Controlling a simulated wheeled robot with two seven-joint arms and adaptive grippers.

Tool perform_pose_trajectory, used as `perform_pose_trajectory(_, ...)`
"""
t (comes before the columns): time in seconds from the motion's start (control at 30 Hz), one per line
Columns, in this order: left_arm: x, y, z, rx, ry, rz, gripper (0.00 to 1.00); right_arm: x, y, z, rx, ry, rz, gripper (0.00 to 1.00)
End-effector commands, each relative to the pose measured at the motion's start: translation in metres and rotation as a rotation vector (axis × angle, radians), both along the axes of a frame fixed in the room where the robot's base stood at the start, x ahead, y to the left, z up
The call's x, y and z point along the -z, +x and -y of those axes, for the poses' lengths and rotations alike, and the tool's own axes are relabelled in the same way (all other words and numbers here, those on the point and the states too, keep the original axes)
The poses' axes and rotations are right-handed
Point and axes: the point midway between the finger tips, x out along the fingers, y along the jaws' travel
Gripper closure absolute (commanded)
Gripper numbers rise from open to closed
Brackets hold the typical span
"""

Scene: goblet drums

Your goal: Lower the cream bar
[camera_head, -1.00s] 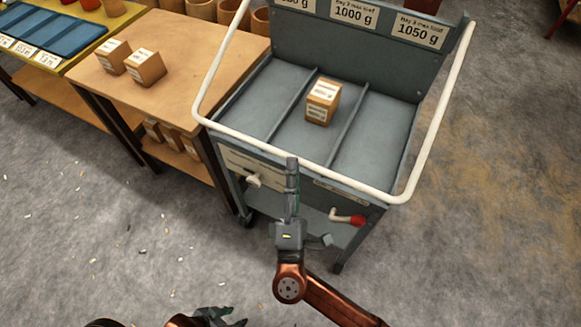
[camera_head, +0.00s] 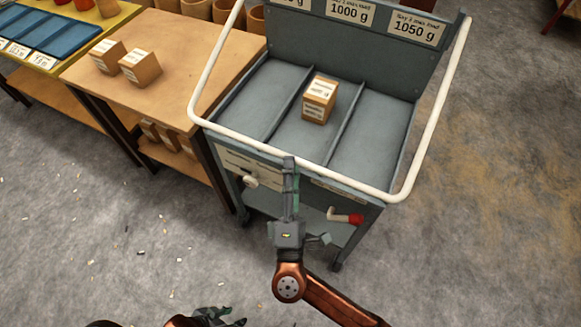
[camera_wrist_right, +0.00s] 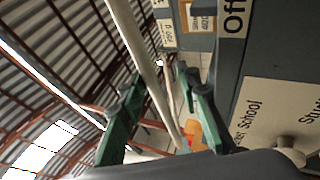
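The cream bar (camera_head: 250,143) is a bent rail around the grey cart, with its front run level across the cart's front edge and its sides rising towards the back. It also shows in the right wrist view (camera_wrist_right: 138,50), passing between the fingers. My right gripper (camera_head: 290,162) is at the front run, left of its middle. In the right wrist view its green fingers (camera_wrist_right: 160,100) stand apart on either side of the bar, with a gap to the right finger. My left gripper (camera_head: 232,316) is low at the bottom edge, empty, its fingertips seemingly apart.
The grey cart (camera_head: 375,150) holds a small labelled wooden block (camera_head: 319,100) in its middle bay. A red-tipped crank (camera_head: 346,217) and a pale knob (camera_head: 250,181) stick out of its front. A wooden table (camera_head: 185,50) adjoins on the left. Floor in front is clear apart from small scraps.

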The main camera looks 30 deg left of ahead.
Motion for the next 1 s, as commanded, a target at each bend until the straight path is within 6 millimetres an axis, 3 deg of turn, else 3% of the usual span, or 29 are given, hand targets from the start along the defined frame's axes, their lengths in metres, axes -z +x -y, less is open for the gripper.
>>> perform_pose_trajectory(0.17,0.000,0.000,0.000,0.000,0.000,0.000,0.60,0.008,-0.012,0.006,-0.001,0.000,-0.004,0.70)
perform_pose_trajectory(0.63,0.000,0.001,0.001,0.001,-0.001,0.000,0.60,0.045,-0.084,0.043,0.001,-0.001,-0.003,0.70)
perform_pose_trajectory(1.0,0.000,0.001,0.001,0.002,-0.002,0.000,0.60,0.051,-0.097,0.049,0.000,0.000,-0.001,0.70)
